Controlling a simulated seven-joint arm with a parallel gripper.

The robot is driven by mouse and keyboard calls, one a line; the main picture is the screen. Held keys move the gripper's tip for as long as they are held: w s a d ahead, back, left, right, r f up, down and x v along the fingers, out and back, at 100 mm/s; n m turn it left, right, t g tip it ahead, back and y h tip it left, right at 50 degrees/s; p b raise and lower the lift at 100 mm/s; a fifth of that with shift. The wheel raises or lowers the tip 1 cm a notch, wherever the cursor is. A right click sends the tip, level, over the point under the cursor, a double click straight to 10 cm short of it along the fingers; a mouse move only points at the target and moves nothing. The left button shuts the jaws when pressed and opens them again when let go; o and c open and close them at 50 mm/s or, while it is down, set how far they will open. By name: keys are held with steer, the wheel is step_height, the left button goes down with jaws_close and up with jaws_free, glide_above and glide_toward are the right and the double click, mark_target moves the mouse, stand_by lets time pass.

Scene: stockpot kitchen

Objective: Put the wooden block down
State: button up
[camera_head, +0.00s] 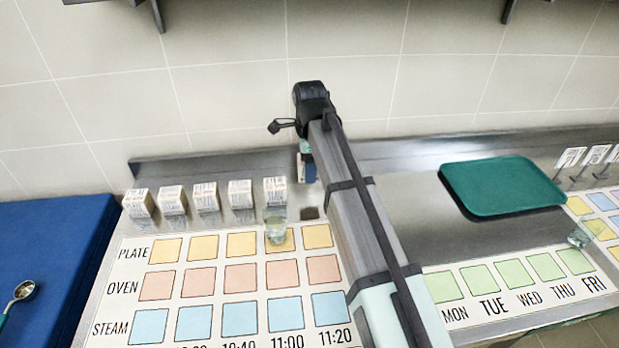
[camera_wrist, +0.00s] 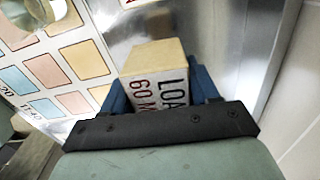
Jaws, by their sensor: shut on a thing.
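My gripper (camera_head: 306,169) is over the back of the steel counter, with the arm hiding part of it in the head view. In the wrist view my gripper (camera_wrist: 160,92) has its blue fingers shut on a wooden block (camera_wrist: 155,58). The block has a bare tan top and a white label face reading "LOA" and "60 M", partly cut off by the gripper. Steel surface shows beyond it. A small dark square (camera_head: 309,213) lies on the counter below the gripper. Whether the block touches the counter cannot be told.
Several labelled blocks, the nearest to my gripper here (camera_head: 275,192), stand in a row to the left. A glass (camera_head: 276,229) stands on the PLATE row of the printed chart (camera_head: 128,285). A green tray (camera_head: 500,187) and another glass (camera_head: 579,236) are right. Bare steel lies between arm and tray.

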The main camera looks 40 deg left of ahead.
steer(key=shift+r, duration=1.15)
steer(key=shift+w, duration=0.1)
steer(key=w+d+m, duration=0.4)
steer(key=w+d, duration=1.4)
steer(key=d, duration=0.1)
steer(key=m, duration=0.5)
glide_above(506, 197)
steer(key=shift+n, duration=0.3)
steer(key=shift+w+f, duration=0.1)
steer(key=shift+f, duration=4.55)
steer(key=shift+f, duration=0.15)
steer(key=o, duration=1.1)
